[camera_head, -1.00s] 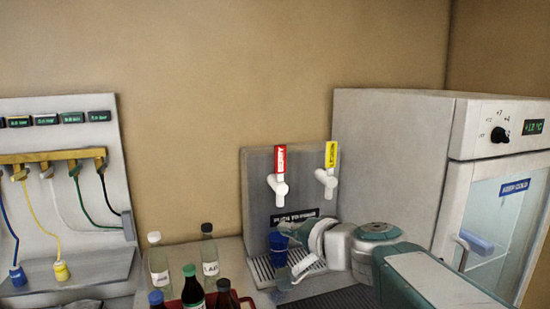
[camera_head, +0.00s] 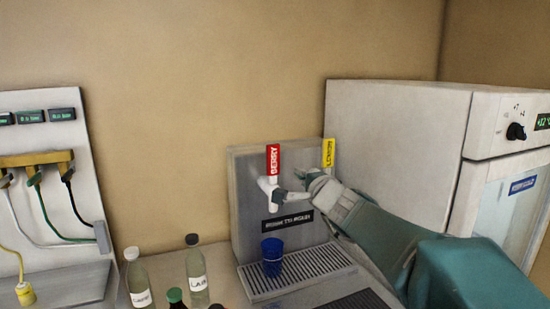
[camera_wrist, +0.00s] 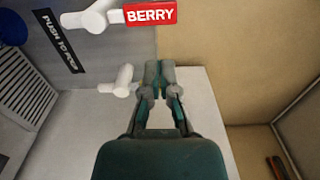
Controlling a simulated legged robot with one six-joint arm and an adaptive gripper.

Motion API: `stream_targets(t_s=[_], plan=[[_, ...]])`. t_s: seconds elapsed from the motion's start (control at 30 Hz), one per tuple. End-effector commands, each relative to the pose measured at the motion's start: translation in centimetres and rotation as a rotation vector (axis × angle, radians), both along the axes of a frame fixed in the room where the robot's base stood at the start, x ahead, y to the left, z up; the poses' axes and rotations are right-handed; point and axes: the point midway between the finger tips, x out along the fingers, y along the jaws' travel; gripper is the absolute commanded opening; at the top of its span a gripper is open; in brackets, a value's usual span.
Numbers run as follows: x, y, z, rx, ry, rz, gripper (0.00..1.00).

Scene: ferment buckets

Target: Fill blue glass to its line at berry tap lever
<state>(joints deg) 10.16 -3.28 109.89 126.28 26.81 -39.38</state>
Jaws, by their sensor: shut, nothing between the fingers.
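The blue glass (camera_head: 272,256) stands upright on the drip tray below the berry tap (camera_head: 270,190). Its line and its contents cannot be made out. The tap's red BERRY lever (camera_head: 273,159) stands upright; it also shows in the wrist view (camera_wrist: 150,12). Part of the glass shows at that view's top left corner (camera_wrist: 12,28). My gripper (camera_head: 300,175) is shut and empty, to the right of the berry tap at about lever height. In the wrist view its fingertips (camera_wrist: 160,68) are together, apart from the red lever.
The yellow-levered tap (camera_head: 328,152) is close by, partly hidden behind my gripper. The slotted drip tray (camera_head: 310,271) is clear right of the glass. Bottles (camera_head: 197,275) stand at front left. A large white cabinet (camera_head: 400,130) stands at right.

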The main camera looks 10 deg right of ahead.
Motion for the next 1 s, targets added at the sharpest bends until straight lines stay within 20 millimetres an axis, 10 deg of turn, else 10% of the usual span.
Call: stream_targets(t_s=[0.27,1.0], plan=[[1.3,0.3,-0.1,0.000,0.001,0.002,0.00],[12.8,2.7,0.0,-0.001,0.000,0.003,0.00]])
